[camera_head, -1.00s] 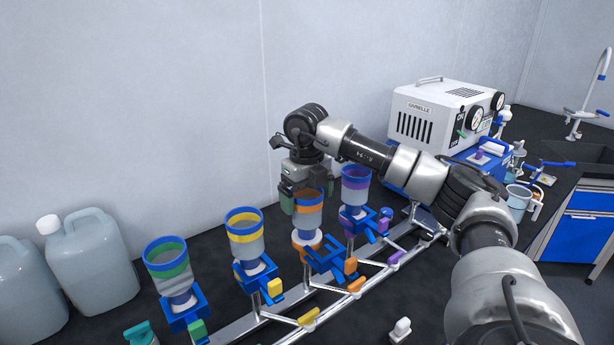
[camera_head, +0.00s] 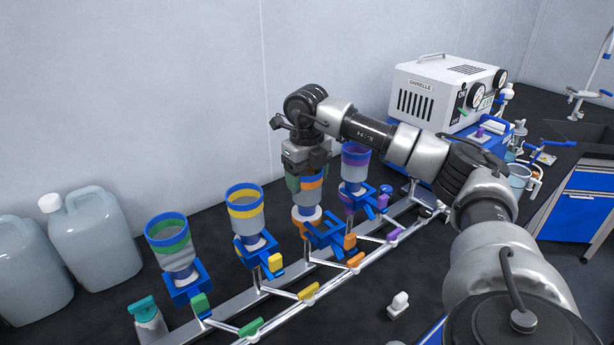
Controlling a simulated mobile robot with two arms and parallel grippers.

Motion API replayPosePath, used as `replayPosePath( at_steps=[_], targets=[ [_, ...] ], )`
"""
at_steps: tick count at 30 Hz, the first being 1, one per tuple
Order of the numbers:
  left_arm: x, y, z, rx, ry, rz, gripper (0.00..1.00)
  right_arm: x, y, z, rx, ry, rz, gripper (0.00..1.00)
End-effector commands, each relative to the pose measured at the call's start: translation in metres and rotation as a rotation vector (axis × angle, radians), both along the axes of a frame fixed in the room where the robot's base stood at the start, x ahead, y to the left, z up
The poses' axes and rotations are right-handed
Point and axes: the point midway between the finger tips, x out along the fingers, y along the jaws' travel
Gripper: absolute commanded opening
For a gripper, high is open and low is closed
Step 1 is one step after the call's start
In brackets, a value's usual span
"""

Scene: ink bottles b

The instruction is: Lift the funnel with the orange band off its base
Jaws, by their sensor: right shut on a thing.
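The funnel with the orange band (camera_head: 309,199) stands in its blue base (camera_head: 326,237), third from the left in the row. My right gripper (camera_head: 306,181) points down from above and is shut on this funnel near its rim. The gripper hides the rim and part of the orange band. The funnel looks upright, and its lower end is still at the base; I see no clear gap there. My left gripper is not in view.
Funnels with green (camera_head: 170,242), yellow (camera_head: 245,210) and purple (camera_head: 354,165) bands stand in the same row; the purple one is close to my gripper. A metal rail (camera_head: 281,271) runs below. Jugs (camera_head: 94,240) stand left, a white machine (camera_head: 435,95) at the back right.

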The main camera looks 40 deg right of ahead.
Motion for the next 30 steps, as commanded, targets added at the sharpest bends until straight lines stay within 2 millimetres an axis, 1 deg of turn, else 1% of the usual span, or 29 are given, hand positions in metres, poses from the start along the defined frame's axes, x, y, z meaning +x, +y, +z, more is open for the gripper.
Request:
replayPosePath(
  at_steps=[5,18,30],
  targets=[
    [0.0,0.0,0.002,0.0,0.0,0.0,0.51,0.0,0.0,0.003,0.0,-0.002,-0.001,0.38],
    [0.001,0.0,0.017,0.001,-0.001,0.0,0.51,0.0,0.0,0.02,0.001,-0.002,0.0,0.38],
    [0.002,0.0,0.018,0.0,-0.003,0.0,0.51,0.0,0.0,0.021,0.0,-0.001,0.0,0.38]
  ],
)
